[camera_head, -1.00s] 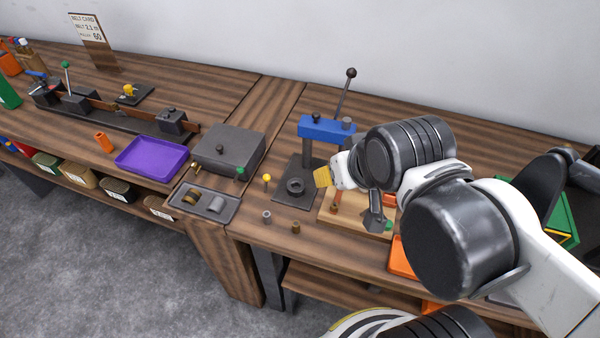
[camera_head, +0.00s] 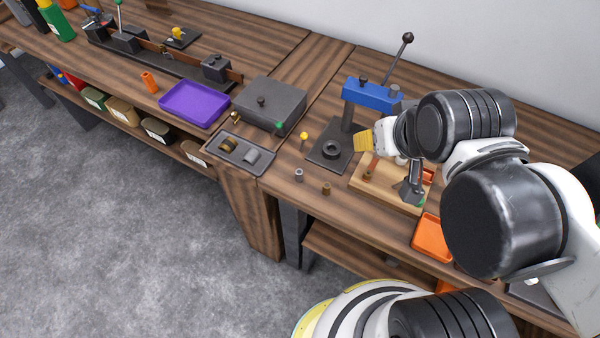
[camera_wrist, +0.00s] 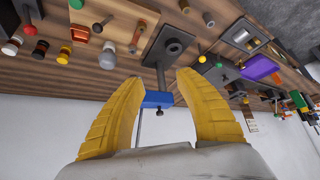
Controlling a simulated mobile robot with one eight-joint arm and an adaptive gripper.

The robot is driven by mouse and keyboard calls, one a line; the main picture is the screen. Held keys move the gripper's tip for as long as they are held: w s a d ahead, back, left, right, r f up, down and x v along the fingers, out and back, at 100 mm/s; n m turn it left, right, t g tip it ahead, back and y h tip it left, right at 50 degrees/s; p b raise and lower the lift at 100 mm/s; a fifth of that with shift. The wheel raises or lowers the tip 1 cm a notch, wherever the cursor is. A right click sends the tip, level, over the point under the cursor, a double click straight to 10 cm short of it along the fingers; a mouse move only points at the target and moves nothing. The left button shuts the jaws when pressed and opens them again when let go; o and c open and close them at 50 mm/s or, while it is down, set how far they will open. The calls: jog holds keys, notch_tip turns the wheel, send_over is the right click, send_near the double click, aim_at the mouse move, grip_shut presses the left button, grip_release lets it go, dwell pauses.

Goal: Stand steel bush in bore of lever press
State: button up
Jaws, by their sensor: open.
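The steel bush (camera_head: 298,174) is a small grey cylinder standing upright on the bench in front of the lever press. The press has a blue head (camera_head: 372,95), a ball-topped lever (camera_head: 397,58) and a dark base (camera_head: 322,161) with a round bored ring (camera_head: 331,150). I see nothing standing in the bore. My gripper (camera_head: 363,141) is just right of the ring in the head view, its fingertips partly hidden by one another. In the wrist view my yellow fingers (camera_wrist: 160,85) are spread apart and empty, with the blue head (camera_wrist: 157,99) and base between and beyond them.
A brown bush (camera_head: 326,189) stands near the steel one. A yellow-topped pin (camera_head: 304,136) stands left of the press. A wooden board (camera_head: 393,196) and an orange tray (camera_head: 432,238) lie right. A grey tray (camera_head: 238,150), dark box (camera_head: 270,104) and purple tray (camera_head: 194,104) lie left.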

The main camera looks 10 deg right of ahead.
jog(key=shift+o, duration=0.4)
jog(key=n+g+p, duration=0.2)
jog(key=g+p, duration=0.2)
jog(key=g, duration=0.3)
send_near(299, 171)
jog(key=shift+w+d, duration=0.1)
jog(key=shift+d, duration=0.05)
jog(key=shift+f+b, duration=0.3)
jog(key=shift+f, duration=0.35)
notch_tip(299, 171, down, 10)
jog(key=b, duration=0.3)
jog(key=shift+f+b, duration=0.1)
jog(key=shift+b, duration=0.3)
